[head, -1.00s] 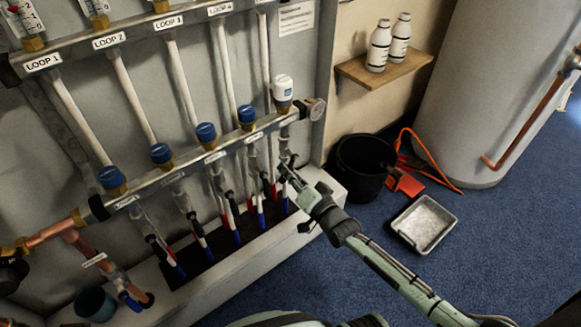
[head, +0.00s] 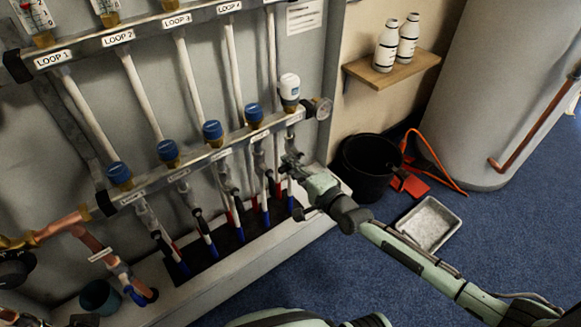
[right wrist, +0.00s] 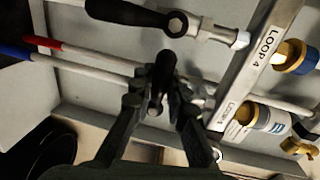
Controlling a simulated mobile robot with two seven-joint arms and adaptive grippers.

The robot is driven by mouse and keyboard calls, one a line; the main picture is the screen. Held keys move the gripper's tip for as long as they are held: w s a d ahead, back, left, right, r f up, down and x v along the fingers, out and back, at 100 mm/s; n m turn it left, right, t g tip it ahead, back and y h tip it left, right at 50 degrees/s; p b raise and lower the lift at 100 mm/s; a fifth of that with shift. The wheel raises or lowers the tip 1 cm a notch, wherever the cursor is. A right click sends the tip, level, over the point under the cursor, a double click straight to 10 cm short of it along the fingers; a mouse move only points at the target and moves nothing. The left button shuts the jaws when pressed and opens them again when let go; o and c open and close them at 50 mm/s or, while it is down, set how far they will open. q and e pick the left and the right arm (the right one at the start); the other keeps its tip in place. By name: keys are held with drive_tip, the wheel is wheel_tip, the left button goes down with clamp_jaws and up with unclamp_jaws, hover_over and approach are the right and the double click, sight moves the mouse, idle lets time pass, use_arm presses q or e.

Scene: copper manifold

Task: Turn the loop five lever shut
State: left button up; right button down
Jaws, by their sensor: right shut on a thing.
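My right gripper (head: 291,164) is at the loop five valve, below the lower rail at its right end. In the right wrist view my right gripper (right wrist: 160,101) has its fingers closed around the black loop five lever (right wrist: 162,72). There the lever stands roughly across the pale pipe behind it, foreshortened. The loop four lever (right wrist: 128,12) lies along its own pipe, clear of my fingers. The white loop five head (head: 289,87) sits above my gripper on the rail. In the head view my fingers largely hide the lever. My left gripper is not in view.
The lower rail (head: 190,157) carries several blue caps with black-handled levers below. A white ledge (head: 235,262) runs along the wall base. A black bucket (head: 366,170), a grey tray (head: 428,222) and a tank (head: 490,80) stand right. Blue floor is free in front.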

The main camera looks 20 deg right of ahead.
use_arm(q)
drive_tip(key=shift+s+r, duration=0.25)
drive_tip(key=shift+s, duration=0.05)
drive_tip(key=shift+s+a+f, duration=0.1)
use_arm(e)
drive_tip(key=shift+r+m, duration=0.1)
drive_tip(key=shift+m, duration=0.2)
drive_tip(key=c, duration=1.5)
unclamp_jaws()
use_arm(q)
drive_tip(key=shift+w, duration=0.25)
use_arm(e)
drive_tip(key=shift+o, duration=0.2)
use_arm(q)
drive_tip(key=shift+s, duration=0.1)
use_arm(e)
drive_tip(key=v, duration=1.2)
